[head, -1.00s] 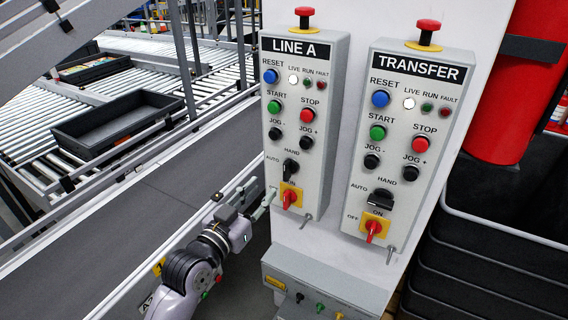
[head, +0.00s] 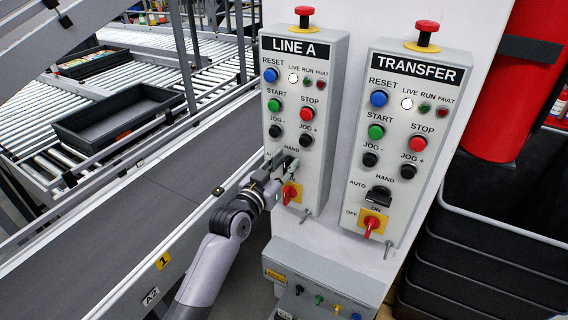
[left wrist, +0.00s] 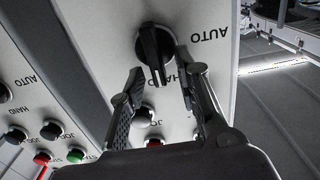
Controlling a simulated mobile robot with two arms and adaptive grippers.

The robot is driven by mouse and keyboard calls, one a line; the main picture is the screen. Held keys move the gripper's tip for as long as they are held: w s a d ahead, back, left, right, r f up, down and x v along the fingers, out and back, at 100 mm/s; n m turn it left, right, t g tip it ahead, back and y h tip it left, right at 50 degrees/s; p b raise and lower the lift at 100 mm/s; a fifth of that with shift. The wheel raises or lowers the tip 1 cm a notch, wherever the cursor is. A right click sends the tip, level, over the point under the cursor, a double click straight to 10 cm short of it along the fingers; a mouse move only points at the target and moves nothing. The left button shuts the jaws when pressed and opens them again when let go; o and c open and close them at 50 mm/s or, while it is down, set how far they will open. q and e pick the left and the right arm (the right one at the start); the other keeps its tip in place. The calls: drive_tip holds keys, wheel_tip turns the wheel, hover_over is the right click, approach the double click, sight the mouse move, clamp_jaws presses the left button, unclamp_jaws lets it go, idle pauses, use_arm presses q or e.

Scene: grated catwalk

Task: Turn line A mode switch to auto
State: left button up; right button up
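The line A mode switch, a black knob between the AUTO and HAND marks, shows in the left wrist view (left wrist: 154,48); its bar points toward HAND. In the head view it is mostly hidden behind the fingers. It sits on the grey LINE A panel (head: 326,90). My left gripper (head: 281,162) is at the switch in the head view. In the left wrist view the left gripper (left wrist: 160,62) is open, with one finger on each side of the knob's bar; I cannot tell if they touch it. My right gripper is not in view.
The red-and-yellow ON switch (head: 291,193) and a small toggle (head: 306,214) lie just below the left gripper. The TRANSFER panel (head: 440,105) stands to the right. The conveyor belt (head: 150,210) runs to the left. A lower box (head: 325,268) juts out below.

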use_arm(q)
clamp_jaws()
drive_tip(key=shift+a+n, duration=0.1)
drive_tip(key=shift+n, duration=0.3)
drive_tip(key=n, duration=0.1)
drive_tip(key=n+p, duration=0.1)
drive_tip(key=shift+w+a+n, duration=0.15)
drive_tip(key=shift+a+n, duration=0.05)
drive_tip(key=shift+n, duration=0.2)
drive_tip(key=n, duration=0.3)
drive_tip(key=shift+w+a+f+n, duration=0.1)
drive_tip(key=shift+a+f+n, duration=0.05)
drive_tip(key=shift+a+n, duration=0.15)
drive_tip(key=n, duration=0.5)
drive_tip(key=shift+w+a+f+n+p, duration=0.15)
drive_tip(key=shift+a+f+n+p, duration=0.15)
drive_tip(key=shift+f+p, duration=0.1)
drive_tip(key=n, duration=0.2)
drive_tip(key=f+n, duration=0.1)
drive_tip(key=n, duration=0.2)
drive_tip(key=shift+a, duration=0.1)
